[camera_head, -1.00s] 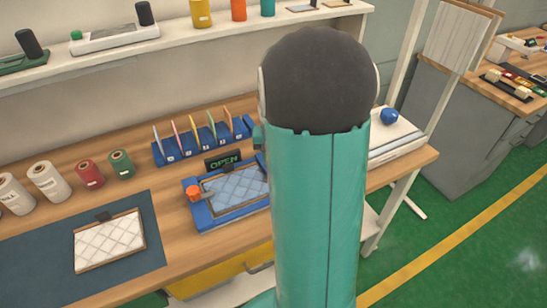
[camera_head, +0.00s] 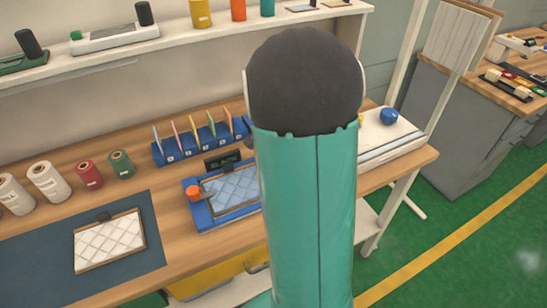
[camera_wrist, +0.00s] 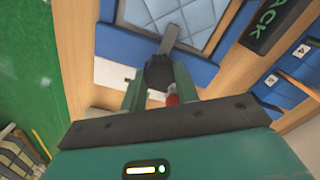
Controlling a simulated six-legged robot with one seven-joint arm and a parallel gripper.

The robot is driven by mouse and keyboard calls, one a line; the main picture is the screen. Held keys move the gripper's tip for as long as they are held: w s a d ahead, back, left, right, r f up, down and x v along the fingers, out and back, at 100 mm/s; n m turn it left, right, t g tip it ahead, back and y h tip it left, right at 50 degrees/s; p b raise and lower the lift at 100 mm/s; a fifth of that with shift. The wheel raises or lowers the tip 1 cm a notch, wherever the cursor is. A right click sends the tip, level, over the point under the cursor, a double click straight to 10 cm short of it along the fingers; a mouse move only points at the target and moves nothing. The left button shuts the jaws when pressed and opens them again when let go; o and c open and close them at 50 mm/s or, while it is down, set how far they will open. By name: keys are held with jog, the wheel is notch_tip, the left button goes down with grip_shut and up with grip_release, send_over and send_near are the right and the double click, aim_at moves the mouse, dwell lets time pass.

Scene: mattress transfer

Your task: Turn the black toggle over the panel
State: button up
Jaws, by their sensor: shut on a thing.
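The quilted light-blue panel (camera_head: 232,185) lies in a blue frame (camera_head: 205,218) on the bench; it also shows in the wrist view (camera_wrist: 200,15). The black toggle (camera_wrist: 158,70) is at the panel's edge in the wrist view, with a grey bar (camera_wrist: 171,38) reaching over the panel. My gripper (camera_wrist: 160,82) is shut on the toggle. In the head view my arm hides the toggle, the gripper and the frame's right end. An orange toggle (camera_head: 193,193) with a grey bar sits at the frame's left end.
A black sign (camera_head: 222,160) stands behind the frame; the wrist view shows "ACK" on it. A blue rack (camera_head: 170,153) with upright cards is behind. A white quilted panel (camera_head: 108,240) lies on a dark mat. A white device with a blue knob (camera_head: 388,116) is right of my arm.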

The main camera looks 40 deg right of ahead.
jog(key=o, duration=1)
jog(key=shift+c, duration=0.2)
notch_tip(320, 180, up, 14)
jog(key=shift+f, duration=0.1)
